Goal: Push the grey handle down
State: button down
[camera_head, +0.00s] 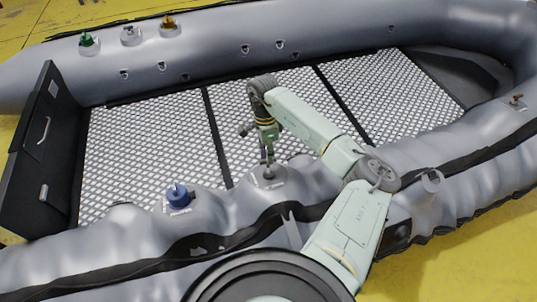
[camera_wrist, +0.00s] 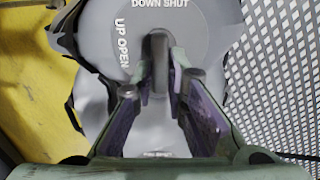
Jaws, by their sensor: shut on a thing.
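The grey handle (camera_head: 269,173) sits on the near tube of the boat, below my gripper (camera_head: 265,157). In the wrist view the grey handle (camera_wrist: 156,50) stands up from a round grey plate (camera_wrist: 196,30) marked "UP OPEN" and "DOWN SHUT". My gripper (camera_wrist: 157,88) has its two fingers on either side of the handle and is shut on it. The lower part of the handle is partly hidden between the fingers.
A blue handle (camera_head: 178,196) is on the same tube to the left. Green (camera_head: 86,40), white (camera_head: 128,36) and orange (camera_head: 168,23) handles stand on the far tube. The patterned boat floor (camera_head: 150,145) is clear. A black board (camera_head: 38,150) closes the left end.

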dwell(0.6)
jog(key=f+b, duration=0.2)
jog(key=f, duration=0.1)
jog(key=shift+s+d+f+b, duration=0.1)
jog(key=shift+s+b, duration=0.15)
jog(key=shift+b, duration=0.15)
jog(key=shift+s, duration=0.1)
jog(key=c, duration=1.9)
grip_release()
jog(key=o, duration=0.3)
notch_tip(320, 180, up, 12)
jog(key=w, duration=0.2)
jog(key=shift+w+a, duration=0.15)
jog(key=shift+a, duration=0.25)
